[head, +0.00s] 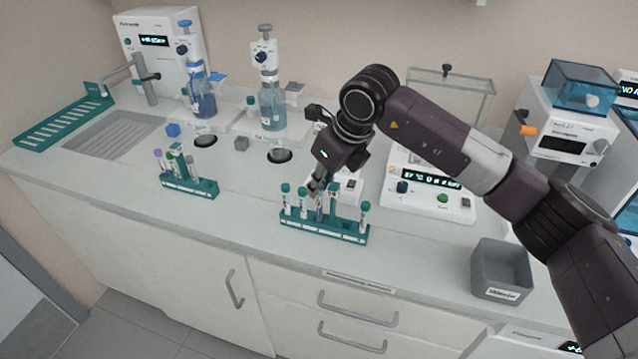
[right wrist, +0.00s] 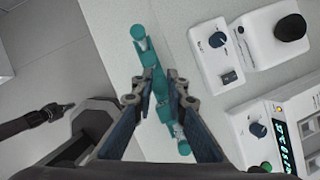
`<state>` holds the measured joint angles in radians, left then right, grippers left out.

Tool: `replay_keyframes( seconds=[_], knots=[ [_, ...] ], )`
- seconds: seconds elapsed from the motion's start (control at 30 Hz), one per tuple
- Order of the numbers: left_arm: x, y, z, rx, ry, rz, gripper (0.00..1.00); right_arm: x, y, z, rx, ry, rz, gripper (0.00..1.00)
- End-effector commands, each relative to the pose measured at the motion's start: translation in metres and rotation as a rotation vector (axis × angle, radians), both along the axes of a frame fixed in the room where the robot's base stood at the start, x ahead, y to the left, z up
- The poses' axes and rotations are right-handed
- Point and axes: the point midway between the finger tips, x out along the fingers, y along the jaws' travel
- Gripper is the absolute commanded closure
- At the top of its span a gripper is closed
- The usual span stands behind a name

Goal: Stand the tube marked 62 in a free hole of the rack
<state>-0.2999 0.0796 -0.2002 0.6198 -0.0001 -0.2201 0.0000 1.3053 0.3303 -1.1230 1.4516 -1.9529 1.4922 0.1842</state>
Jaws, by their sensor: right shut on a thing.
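My right gripper (head: 316,192) reaches down over the teal rack (head: 325,232) at the counter's front. It is shut on a tube (head: 320,211) that is upright at the rack, mostly hidden by the fingers. Whether its foot is fully seated in a hole cannot be told. Several teal-capped tubes stand in this rack, one (head: 365,214) at the right end. No number can be read, so I cannot tell which is 62. In the right wrist view, the fingers (right wrist: 160,82) are close together over the rack (right wrist: 150,60). My left gripper is not in the head view.
A second teal rack (head: 192,185) with several tubes stands to the left. A grey bin (head: 500,270) is at the right front. A white device with a display (head: 430,190) stands behind and right of the rack. Bare counter lies between the racks.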

Motion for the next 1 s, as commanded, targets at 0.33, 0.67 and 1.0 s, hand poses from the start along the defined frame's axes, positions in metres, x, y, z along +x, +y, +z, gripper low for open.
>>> replay_keyframes(
  seconds=[0.33,0.67,1.0],
  knots=[
    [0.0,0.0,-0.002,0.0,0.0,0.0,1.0,0.0,0.0,-0.002,0.0,0.0,0.0,0.99],
    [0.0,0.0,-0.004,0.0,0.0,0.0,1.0,0.0,0.0,-0.003,0.0,0.0,0.0,0.99],
    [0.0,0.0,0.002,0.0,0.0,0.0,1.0,0.0,0.0,0.011,0.001,-0.001,0.0,0.99]
  ],
)
